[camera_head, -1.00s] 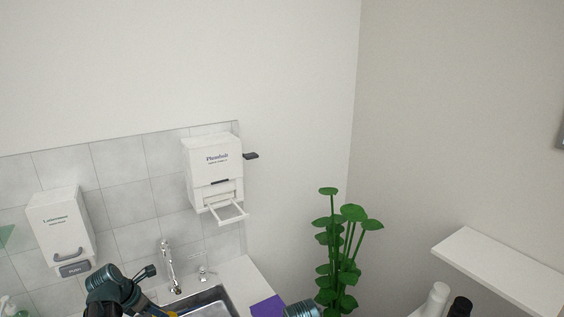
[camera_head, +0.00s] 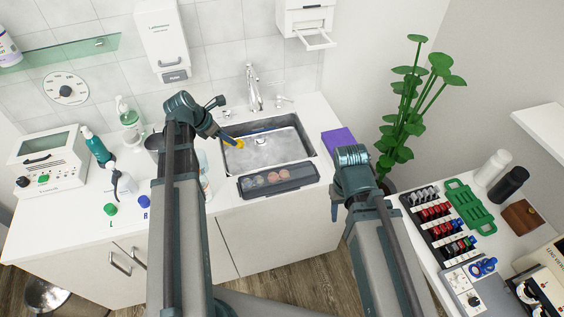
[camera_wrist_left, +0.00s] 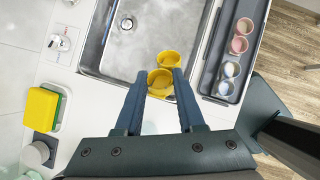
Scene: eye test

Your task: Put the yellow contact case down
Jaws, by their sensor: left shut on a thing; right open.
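The yellow contact case (camera_head: 239,143) is held over the left side of the sink in the head view. In the left wrist view the case (camera_wrist_left: 167,60) shows two round yellow cups, one beyond the other. My left gripper (camera_head: 228,139) is shut on it; its blue fingers (camera_wrist_left: 161,88) are on either side of the nearer cup. The gap below the case is hard to judge. My right gripper (camera_head: 336,196) is right of the sink, mostly hidden by its own wrist; it is open and nothing shows in it.
The sink (camera_head: 285,146) is wet metal. A dark tray (camera_head: 254,190) with pink and white cups lies along its front edge. A purple block (camera_head: 338,138) is at its right. Bottles and green and blue caps (camera_head: 110,209) stand left. A side table (camera_head: 505,245) at right is crowded.

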